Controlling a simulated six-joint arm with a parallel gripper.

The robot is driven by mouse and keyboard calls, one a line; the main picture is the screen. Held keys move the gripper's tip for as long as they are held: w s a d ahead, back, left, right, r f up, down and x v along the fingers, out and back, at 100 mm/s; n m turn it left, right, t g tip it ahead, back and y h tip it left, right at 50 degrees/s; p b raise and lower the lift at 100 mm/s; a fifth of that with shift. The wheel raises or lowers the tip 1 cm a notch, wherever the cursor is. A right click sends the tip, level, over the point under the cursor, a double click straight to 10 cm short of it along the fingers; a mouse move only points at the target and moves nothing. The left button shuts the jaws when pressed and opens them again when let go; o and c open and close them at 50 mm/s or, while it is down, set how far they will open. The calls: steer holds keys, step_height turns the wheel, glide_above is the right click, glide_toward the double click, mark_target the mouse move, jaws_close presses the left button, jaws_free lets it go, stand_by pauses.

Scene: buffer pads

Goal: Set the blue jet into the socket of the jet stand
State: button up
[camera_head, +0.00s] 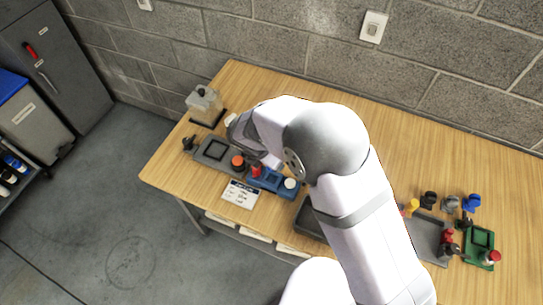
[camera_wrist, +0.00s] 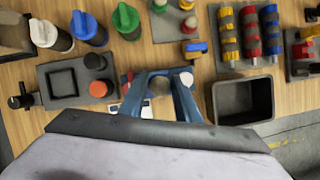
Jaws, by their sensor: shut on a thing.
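My gripper (camera_wrist: 160,82) points down over a blue plate, which shows in the head view (camera_head: 272,180). In the head view my arm hides the gripper tips. A red part (camera_head: 257,170) and a white round knob (camera_head: 290,183) stand on the blue plate. I cannot tell for sure which of the stands is the jet stand, and its socket is not clear.
A grey plate with a black square frame (camera_wrist: 62,83) and an orange knob (camera_wrist: 98,88) lies to the left. A dark open bin (camera_wrist: 243,100) stands to the right. Bottles with a green cap (camera_wrist: 42,30) and a blue cap (camera_wrist: 83,25) are behind. A green tray (camera_head: 480,242) is far right.

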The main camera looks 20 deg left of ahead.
steer(key=shift+m, duration=0.6)
steer(key=shift+f, duration=0.1)
step_height(320, 180, down, 3)
steer(key=b, duration=0.3)
steer(key=shift+f+b, duration=0.2)
steer(key=shift+b, duration=0.2)
steer(key=shift+f+b, duration=0.45)
steer(key=shift+f, duration=0.5)
steer(key=shift+f+b, duration=0.5)
steer(key=shift+f, duration=0.55)
stand_by(0.4)
steer(key=shift+r, duration=0.2)
steer(key=shift+r+p, duration=1.85)
steer(key=shift+p, duration=0.15)
